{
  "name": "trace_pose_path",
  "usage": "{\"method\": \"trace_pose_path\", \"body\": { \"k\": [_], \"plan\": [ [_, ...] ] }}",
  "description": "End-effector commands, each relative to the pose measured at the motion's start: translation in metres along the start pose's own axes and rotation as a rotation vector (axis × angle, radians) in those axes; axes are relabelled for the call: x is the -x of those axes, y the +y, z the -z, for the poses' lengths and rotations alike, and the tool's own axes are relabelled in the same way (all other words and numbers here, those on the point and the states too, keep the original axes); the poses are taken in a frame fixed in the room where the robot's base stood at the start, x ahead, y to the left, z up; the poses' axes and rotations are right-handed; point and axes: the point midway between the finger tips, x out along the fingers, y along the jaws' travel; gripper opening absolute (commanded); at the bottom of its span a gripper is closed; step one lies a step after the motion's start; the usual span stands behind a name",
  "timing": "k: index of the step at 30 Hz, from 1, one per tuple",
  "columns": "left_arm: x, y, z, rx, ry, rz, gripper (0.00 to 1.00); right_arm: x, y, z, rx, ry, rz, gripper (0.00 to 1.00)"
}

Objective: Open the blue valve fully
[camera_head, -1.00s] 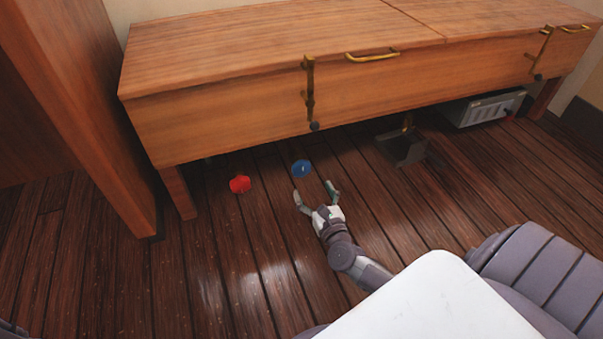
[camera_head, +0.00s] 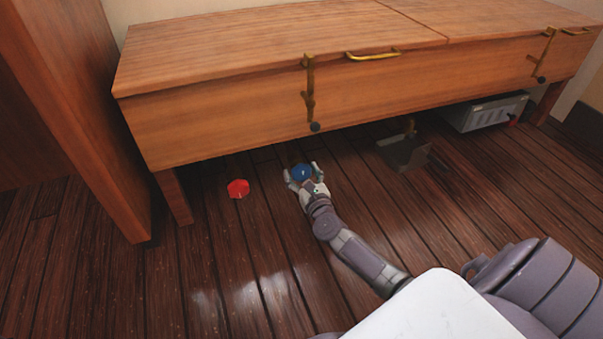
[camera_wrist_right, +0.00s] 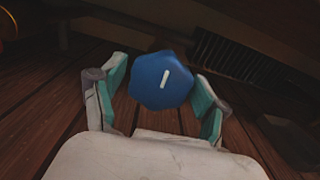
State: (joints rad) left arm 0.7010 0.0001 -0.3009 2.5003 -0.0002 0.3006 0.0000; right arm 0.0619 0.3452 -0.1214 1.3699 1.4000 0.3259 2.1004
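The blue valve (camera_head: 301,171) is a small faceted knob low under the front of the wooden bench. In the right wrist view the blue valve (camera_wrist_right: 160,80) shows a white mark tilted slightly right of upright. My right gripper (camera_head: 301,174) is at the valve. In the right wrist view its two teal-padded fingers (camera_wrist_right: 160,92) are spread on either side of the knob, with a gap visible on the left; whether the right finger touches it I cannot tell. The valve's stem is hidden. My left gripper is not in view.
A red valve (camera_head: 238,189) stands close by to the left. The wooden bench (camera_head: 230,110) overhangs behind, with a leg (camera_head: 174,196) at left. A grey box (camera_head: 484,112) and a dark metal bracket (camera_head: 404,151) sit under it at right. Floor in front is clear.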

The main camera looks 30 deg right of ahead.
Motion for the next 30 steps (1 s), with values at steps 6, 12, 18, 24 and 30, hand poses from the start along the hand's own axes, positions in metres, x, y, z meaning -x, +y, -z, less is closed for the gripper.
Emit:
{"method": "trace_pose_path", "body": {
  "k": [6,12,18,24,30],
  "plan": [
    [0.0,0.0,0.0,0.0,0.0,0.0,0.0,0.0,0.0,0.0,0.0,0.0,0.0,0.31],
    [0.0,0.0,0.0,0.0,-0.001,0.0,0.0,0.0,0.0,0.0,0.006,0.0,0.0,0.24],
    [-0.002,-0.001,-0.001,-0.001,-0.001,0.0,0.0,0.0,0.0,0.0,0.059,0.001,0.0,0.24],
    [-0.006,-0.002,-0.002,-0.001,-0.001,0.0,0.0,0.0,0.0,0.0,0.184,0.002,0.0,0.24],
    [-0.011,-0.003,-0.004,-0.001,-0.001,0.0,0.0,0.0,0.0,-0.001,0.366,0.002,0.0,0.24]
  ]
}}
